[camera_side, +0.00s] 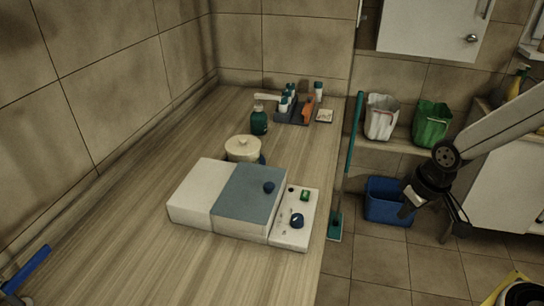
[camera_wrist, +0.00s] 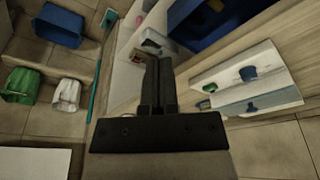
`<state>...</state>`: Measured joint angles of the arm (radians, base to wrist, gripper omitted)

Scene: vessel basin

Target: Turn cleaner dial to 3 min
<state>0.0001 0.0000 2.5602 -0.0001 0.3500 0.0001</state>
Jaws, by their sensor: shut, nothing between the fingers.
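The cleaner (camera_side: 190,190) is a white box with a blue-grey lid, lying on the wooden counter in the side view. Its white control panel (camera_side: 287,236) is at its right end, near the counter edge. The dark blue dial (camera_side: 297,221) sits on that panel, with a green button (camera_side: 305,195) behind it. The dial's marks are too small to read. My gripper (camera_side: 404,212) is shut and empty, off the counter to the right of the dial and well apart from it. In the wrist view my shut fingers (camera_wrist: 155,65) point up; a white panel with a dark knob (camera_wrist: 248,74) lies to their right.
A cream lidded pot (camera_side: 243,149) and a green bottle (camera_side: 259,121) stand behind the cleaner. A dark tray of bottles (camera_side: 292,116) is farther back. A blue bin (camera_side: 386,202) stands on the floor beyond my gripper.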

